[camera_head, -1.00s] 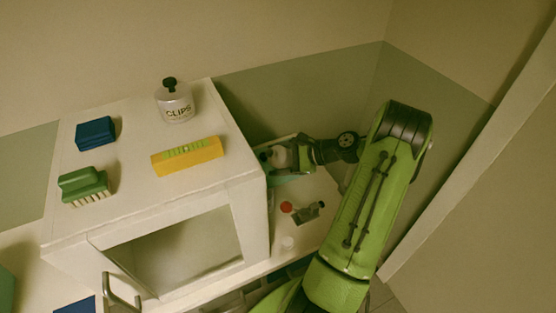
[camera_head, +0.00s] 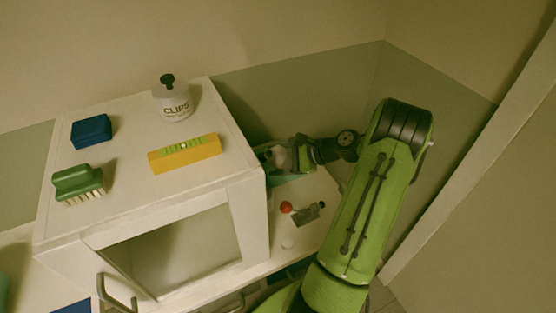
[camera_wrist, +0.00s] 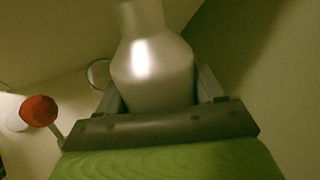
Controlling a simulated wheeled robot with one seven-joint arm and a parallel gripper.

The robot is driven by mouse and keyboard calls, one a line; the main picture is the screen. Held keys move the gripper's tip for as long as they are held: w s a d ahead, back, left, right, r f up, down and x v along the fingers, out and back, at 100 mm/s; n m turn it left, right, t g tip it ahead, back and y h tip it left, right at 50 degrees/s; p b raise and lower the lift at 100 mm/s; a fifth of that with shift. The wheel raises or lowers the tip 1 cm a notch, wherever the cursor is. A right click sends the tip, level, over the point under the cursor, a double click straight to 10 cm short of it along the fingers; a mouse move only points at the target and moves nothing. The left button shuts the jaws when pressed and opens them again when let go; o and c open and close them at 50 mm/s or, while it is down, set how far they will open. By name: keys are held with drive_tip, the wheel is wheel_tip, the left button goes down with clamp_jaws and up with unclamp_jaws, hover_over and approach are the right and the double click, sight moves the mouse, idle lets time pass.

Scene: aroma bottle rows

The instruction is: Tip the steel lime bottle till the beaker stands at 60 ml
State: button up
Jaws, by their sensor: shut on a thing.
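My gripper (camera_wrist: 155,105) is shut on a shiny steel bottle (camera_wrist: 150,62), which fills the middle of the wrist view; its neck runs out of the top edge. In the head view my gripper (camera_head: 300,155) and the bottle (camera_head: 279,157) are small, beside the cabinet's right side. The bottle's exact tilt and any label cannot be made out. A round glass rim (camera_wrist: 92,74), likely the beaker, shows behind the bottle's left side in the wrist view, partly hidden. No liquid, stream or fill level can be read.
A small white round thing (camera_head: 288,243) is nearer. The white cabinet (camera_head: 130,220) stands close left, walls behind and right.

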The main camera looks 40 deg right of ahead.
drive_tip(key=shift+d+f+n+g+h+b, duration=0.4)
drive_tip(key=shift+h+b, duration=0.4)
drive_tip(key=shift+b, duration=1.65)
idle(0.8)
drive_tip(key=shift+d+f+n+h+b, duration=0.2)
drive_tip(key=shift+f+n+h+b, duration=0.3)
drive_tip(key=shift+b, duration=0.25)
drive_tip(key=shift+d+f+n+h+b, duration=0.2)
drive_tip(key=shift+f+n+h+b, duration=0.15)
drive_tip(key=shift+h+b, duration=0.3)
idle(0.6)
drive_tip(key=shift+r+p, duration=0.2)
drive_tip(key=shift+p, duration=0.6)
drive_tip(key=shift+y, duration=0.25)
drive_tip(key=shift+f, duration=0.3)
drive_tip(key=shift+f+h+b, duration=0.1)
drive_tip(key=shift+h+b, duration=0.3)
drive_tip(key=shift+h, duration=0.2)
idle(0.8)
